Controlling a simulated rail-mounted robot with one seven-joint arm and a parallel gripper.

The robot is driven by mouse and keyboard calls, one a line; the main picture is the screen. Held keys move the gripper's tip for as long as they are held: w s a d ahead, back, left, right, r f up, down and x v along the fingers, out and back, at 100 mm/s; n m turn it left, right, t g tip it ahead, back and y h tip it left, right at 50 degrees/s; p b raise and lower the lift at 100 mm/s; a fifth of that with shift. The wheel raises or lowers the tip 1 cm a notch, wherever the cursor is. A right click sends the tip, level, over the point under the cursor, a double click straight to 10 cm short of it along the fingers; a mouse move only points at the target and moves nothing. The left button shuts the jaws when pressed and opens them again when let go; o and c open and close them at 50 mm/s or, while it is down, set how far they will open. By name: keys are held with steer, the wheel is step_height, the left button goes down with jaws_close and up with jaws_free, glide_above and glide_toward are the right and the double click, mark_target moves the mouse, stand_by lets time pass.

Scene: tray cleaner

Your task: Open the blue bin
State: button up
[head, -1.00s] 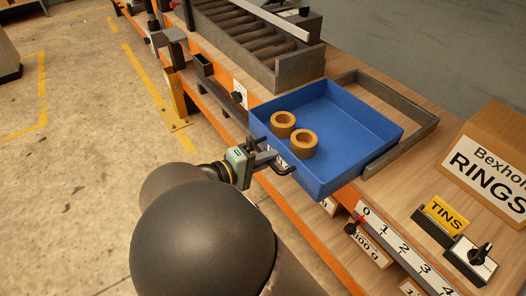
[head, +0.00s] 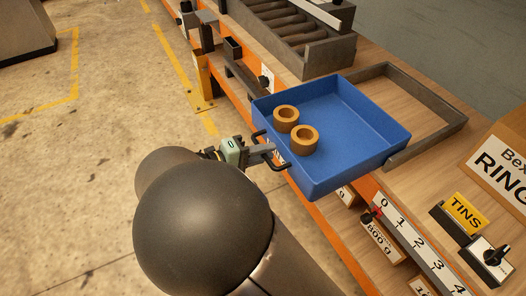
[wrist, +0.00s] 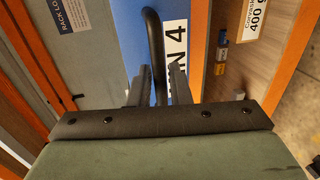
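The blue bin (head: 350,122) sits pulled out from its grey frame (head: 440,128) on the wooden bench, overhanging the front edge. Two tan rings, a left one (head: 286,113) and a right one (head: 304,134), lie in it near its handle side. A black handle (head: 274,163) is on its near left wall. My gripper (head: 268,149) is at this handle. In the wrist view the black handle (wrist: 157,60) passes between my two fingers (wrist: 160,85), which look closed around it. Exact finger contact is hard to see.
A grey roller tray (head: 300,40) stands behind the bin. To the right are a TINS sign (head: 466,212), a black knob (head: 494,256) and a numbered scale (head: 420,240). A yellow post (head: 203,85) stands left of the bench. Open floor lies at the left.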

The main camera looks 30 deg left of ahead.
stand_by(0.4)
steer(key=v, duration=1.7)
steer(key=shift+s, duration=0.2)
